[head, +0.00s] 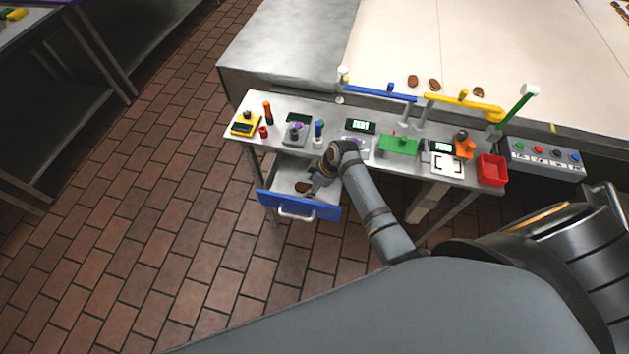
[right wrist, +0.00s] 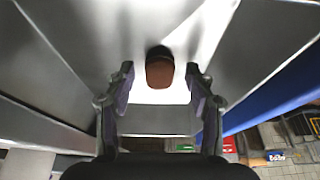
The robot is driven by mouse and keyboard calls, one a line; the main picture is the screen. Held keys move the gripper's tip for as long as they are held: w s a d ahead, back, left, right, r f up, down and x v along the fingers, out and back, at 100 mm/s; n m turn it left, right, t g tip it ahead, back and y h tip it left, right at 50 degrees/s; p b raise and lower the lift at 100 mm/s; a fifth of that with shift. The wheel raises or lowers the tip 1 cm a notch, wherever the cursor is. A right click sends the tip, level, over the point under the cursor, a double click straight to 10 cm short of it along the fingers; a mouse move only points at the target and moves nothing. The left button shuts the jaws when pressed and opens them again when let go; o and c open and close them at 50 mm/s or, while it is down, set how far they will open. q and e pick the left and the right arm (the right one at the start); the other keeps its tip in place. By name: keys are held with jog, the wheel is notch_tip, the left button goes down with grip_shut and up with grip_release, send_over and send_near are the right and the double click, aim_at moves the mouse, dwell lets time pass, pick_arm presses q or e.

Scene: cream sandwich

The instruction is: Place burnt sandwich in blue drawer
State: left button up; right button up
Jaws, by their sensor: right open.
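The blue drawer (head: 322,210) is pulled open under the steel worktable. A dark brown sandwich (head: 301,187) lies inside it on the bare metal floor. My right gripper (head: 313,186) reaches down into the drawer, just to the right of the sandwich in the head view. In the right wrist view the sandwich (right wrist: 160,73) shows between and slightly beyond the fingertips of my open right gripper (right wrist: 159,80), apart from both fingers. The drawer's blue front (right wrist: 275,103) shows at the right there. My left gripper is not in view.
The worktable (head: 262,97) above the drawer holds several small devices, a green block (head: 398,145) and a red bin (head: 492,170). Several brown pieces (head: 434,84) lie on the pale conveyor (head: 480,50) behind. The tiled floor (head: 170,200) at left is clear.

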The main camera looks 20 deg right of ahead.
jog(key=v, duration=1.2)
jog(key=shift+b, duration=0.35)
jog(key=shift+a, duration=0.1)
